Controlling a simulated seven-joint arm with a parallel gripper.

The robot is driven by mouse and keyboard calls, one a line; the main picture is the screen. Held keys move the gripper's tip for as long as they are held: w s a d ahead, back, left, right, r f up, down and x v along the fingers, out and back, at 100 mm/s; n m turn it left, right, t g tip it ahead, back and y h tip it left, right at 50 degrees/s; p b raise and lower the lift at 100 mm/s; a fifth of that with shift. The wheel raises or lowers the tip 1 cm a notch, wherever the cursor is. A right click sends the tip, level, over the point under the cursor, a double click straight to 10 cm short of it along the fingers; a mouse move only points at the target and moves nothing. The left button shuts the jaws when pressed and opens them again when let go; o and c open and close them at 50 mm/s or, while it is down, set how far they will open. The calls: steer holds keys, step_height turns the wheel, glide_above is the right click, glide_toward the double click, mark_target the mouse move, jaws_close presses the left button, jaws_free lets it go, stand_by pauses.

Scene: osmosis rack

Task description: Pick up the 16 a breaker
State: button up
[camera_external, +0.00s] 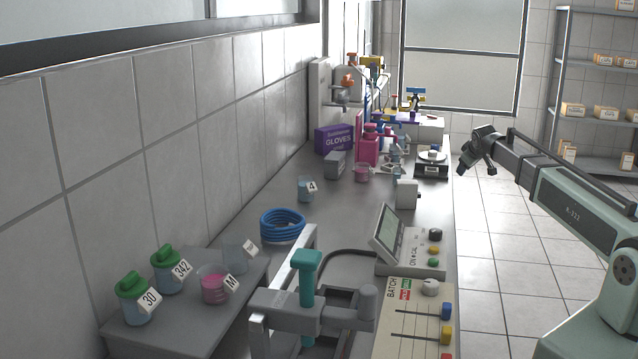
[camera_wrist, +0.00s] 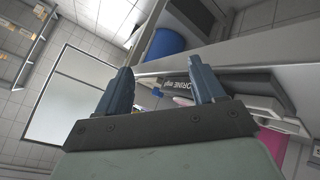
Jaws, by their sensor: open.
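No object in view can be read as a 16 A breaker. I cannot tell whether either is the breaker. My gripper (camera_external: 477,163) is open and empty, raised at the right side of the bench, past its edge and over the floor side. In the wrist view its two dark fingers (camera_wrist: 160,72) are spread apart with nothing held between them.
A control panel with a screen (camera_external: 390,232), a blue coiled hose (camera_external: 283,225), and a teal-handled clamp (camera_external: 306,272) crowd the front bench. Labelled jars (camera_external: 136,307) stand front left. A scale (camera_external: 431,168) and purple gloves box (camera_external: 334,139) are further back. The wrist view shows a blue cylinder (camera_wrist: 165,43).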

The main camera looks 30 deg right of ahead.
steer(key=w+a+r, duration=0.1)
steer(key=a+r, duration=0.2)
steer(key=r, duration=0.1)
step_height(320, 180, up, 10)
steer(key=f+n+g+y, duration=0.1)
steer(key=n+g+y, duration=0.4)
steer(key=n+g, duration=0.4)
glide_above(407, 192)
steer(key=w+d, duration=0.1)
steer(key=w, duration=0.1)
steer(key=shift+s+d+r+n+t, duration=0.1)
steer(key=shift+r+n+t, duration=0.1)
steer(key=shift+t, duration=0.15)
steer(key=shift+s+d+r+n+t, duration=0.1)
steer(key=shift+n+t, duration=0.1)
steer(key=shift+t, duration=0.15)
step_height(407, 192, down, 8)
steer(key=shift+f, duration=0.1)
steer(key=shift+s+a+f, duration=0.1)
steer(key=shift+f, duration=2.45)
steer(key=shift+c, duration=0.4)
steer(key=c, duration=1)
